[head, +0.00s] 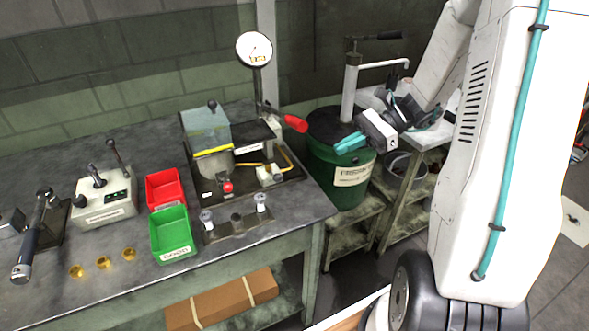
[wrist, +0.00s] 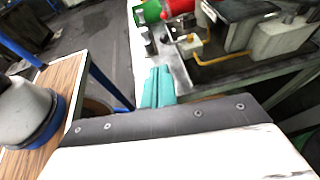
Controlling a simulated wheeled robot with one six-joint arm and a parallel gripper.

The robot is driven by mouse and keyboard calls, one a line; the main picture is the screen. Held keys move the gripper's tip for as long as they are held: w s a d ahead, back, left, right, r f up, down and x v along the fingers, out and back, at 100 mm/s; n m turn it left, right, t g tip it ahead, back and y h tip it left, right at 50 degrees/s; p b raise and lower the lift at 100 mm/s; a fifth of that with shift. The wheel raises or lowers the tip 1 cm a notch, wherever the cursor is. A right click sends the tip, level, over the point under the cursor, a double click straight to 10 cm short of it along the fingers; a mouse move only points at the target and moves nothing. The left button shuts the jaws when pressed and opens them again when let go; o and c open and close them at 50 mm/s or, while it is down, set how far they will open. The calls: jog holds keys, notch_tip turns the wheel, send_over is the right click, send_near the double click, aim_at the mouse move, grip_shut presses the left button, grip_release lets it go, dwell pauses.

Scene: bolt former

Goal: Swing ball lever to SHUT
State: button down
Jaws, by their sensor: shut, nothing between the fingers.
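The bolt former (head: 215,150) stands on the bench, with a clear guard and a red ball knob (head: 227,187) low at its front. A yellow hose (head: 282,160) runs to a small pale block (head: 270,175) on its right. A long lever with a red grip (head: 295,123) sticks out to the right. I cannot tell for sure which part is the ball lever, and no SHUT mark is readable. My gripper (head: 345,144), with teal fingers, is shut and empty, right of the machine and in front of the green drum. The fingers show in the wrist view (wrist: 158,88), apart from the machine.
The green drum (head: 340,180) with a pump pipe stands right of the bench. Red (head: 165,187) and green (head: 173,235) bins, a control box (head: 104,207) with levers and several brass pieces (head: 103,262) lie left. A gauge (head: 254,49) rises behind the machine.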

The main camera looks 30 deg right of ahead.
jog(key=shift+w+d+f+m, duration=0.15)
jog(key=shift+d+f+m, duration=0.1)
jog(key=shift+d+m, duration=0.1)
send_near(273, 173)
jog(key=s+a, duration=0.1)
jog(key=a, duration=0.1)
jog(key=s+a, duration=0.2)
jog(key=a, duration=0.1)
jog(key=shift+a+f, duration=0.3)
jog(key=shift+f, duration=0.05)
jog(key=shift+d, duration=0.15)
